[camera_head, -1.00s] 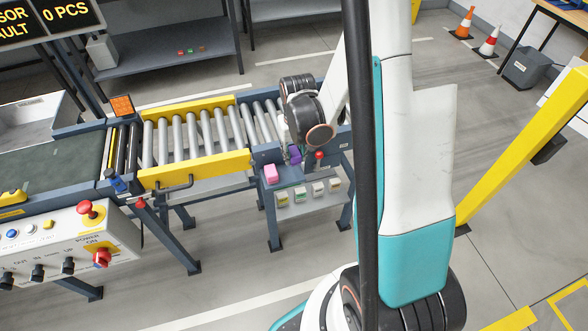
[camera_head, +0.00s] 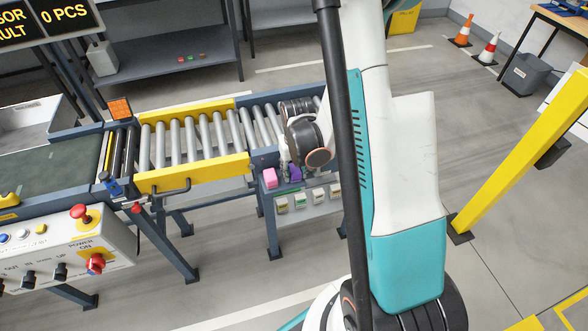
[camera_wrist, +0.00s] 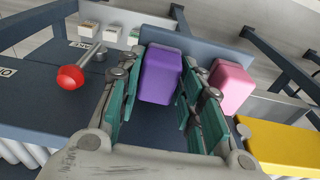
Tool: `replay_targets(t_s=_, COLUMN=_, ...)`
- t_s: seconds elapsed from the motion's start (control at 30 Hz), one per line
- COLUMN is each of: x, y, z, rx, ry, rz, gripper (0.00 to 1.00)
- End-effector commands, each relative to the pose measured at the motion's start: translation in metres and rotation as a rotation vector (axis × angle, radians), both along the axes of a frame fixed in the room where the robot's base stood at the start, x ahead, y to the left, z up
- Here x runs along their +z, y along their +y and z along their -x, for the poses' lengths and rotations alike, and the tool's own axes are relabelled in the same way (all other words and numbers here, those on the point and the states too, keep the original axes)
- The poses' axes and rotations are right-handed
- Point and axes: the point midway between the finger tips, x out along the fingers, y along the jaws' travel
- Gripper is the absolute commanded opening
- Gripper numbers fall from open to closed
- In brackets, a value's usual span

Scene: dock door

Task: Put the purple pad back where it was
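The purple pad (camera_wrist: 160,74) is a rounded block between the two teal-lined fingers of my gripper (camera_wrist: 158,88) in the wrist view. The fingers lie close against both its sides. In the head view the purple pad (camera_head: 295,173) shows just below my wrist, at the end of the roller conveyor. A pink pad (camera_wrist: 231,86) sits just right of my right finger; in the head view the pink pad (camera_head: 269,178) is left of the purple one. I cannot tell whether the purple pad touches the surface beneath it.
A red ball knob (camera_wrist: 71,77) on a metal stem stands left of my fingers. Several small pale switches (camera_head: 300,200) line the panel's front. The roller conveyor (camera_head: 195,140) has a yellow side guard (camera_head: 192,174). A yellow post (camera_head: 520,155) stands at the right.

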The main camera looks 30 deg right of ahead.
Motion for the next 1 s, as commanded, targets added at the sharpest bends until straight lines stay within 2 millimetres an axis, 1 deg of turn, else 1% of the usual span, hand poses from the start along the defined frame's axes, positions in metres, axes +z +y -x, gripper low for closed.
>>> replay_targets(t_s=0.37, x=0.001, y=0.000, z=0.000, rx=0.000, ry=0.000, rz=0.000, gripper=0.50)
replay_targets(t_s=0.47, x=0.005, y=0.000, z=0.000, rx=0.000, ry=0.000, rz=0.000, gripper=0.50)
replay_targets(t_s=0.57, x=0.020, y=0.001, z=0.002, rx=0.000, ry=0.000, rz=0.000, gripper=0.50)
replay_targets(t_s=0.8, x=0.070, y=0.002, z=0.008, rx=0.000, ry=0.000, rz=0.000, gripper=0.50)
replay_targets(t_s=1.0, x=0.104, y=0.004, z=0.012, rx=0.000, ry=0.000, rz=0.000, gripper=0.50)
